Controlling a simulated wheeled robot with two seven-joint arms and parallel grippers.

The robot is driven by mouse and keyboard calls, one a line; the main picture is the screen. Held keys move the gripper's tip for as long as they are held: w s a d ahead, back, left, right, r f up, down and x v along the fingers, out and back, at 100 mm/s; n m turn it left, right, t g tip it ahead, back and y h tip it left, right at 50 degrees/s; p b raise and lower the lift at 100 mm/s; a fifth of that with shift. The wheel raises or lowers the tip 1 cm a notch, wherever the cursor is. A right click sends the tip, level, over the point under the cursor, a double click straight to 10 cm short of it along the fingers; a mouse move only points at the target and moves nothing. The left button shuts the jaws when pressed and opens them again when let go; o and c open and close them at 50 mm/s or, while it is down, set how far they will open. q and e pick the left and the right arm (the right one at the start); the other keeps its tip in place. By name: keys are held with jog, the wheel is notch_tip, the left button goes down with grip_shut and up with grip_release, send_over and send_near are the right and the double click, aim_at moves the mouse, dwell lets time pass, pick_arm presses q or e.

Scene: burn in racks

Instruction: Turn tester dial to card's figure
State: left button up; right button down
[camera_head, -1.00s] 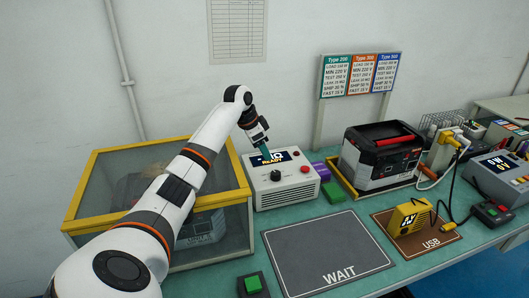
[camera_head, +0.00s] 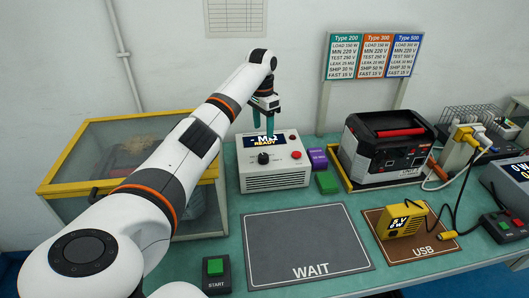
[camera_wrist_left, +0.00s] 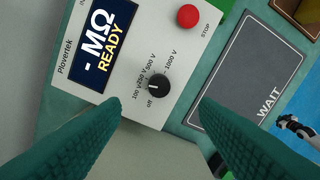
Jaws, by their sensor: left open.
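The tester (camera_head: 273,177) is a pale box with a screen reading MΩ READY, a black dial (camera_head: 263,158) and a red stop button. In the left wrist view the dial (camera_wrist_left: 157,86) has marks for off, 100 V, 250 V, 500 V and 1000 V; its small white mark is on the off/100 V side, exact setting unclear. Three cards, Type 200 (camera_head: 345,57), Type 300 (camera_head: 375,57) and Type 500 (camera_head: 404,57), stand behind, with TEST lines in small print. My left gripper (camera_head: 268,130) is open above the tester, its teal fingers apart, the dial between them in the wrist view.
A yellow-framed clear case (camera_head: 60,187) stands left of the tester. A grey WAIT mat (camera_head: 300,250) lies empty in front. A black power unit (camera_head: 385,150) sits in a yellow tray to the right, and a yellow USB load (camera_head: 403,217) stands on a brown mat.

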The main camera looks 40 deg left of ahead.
pick_arm(q)
jog(key=p, duration=0.1)
send_over(263, 155)
jog(key=f, duration=0.5)
jog(key=shift+s+a, duration=0.15)
jog(key=shift+a, duration=0.1)
jog(key=f, duration=0.4)
jog(key=shift+w+d+f, duration=0.2)
jog(key=shift+d, duration=0.1)
jog(key=shift+f+p, duration=0.3)
jog(key=shift+f, duration=0.45)
pick_arm(e)
jog(key=shift+s+a+r, duration=0.7)
jog(key=shift+r, duration=0.2)
pick_arm(q)
jog(key=shift+c, duration=0.3)
jog(key=c, duration=0.9)
pick_arm(e)
jog(key=shift+s, duration=0.2)
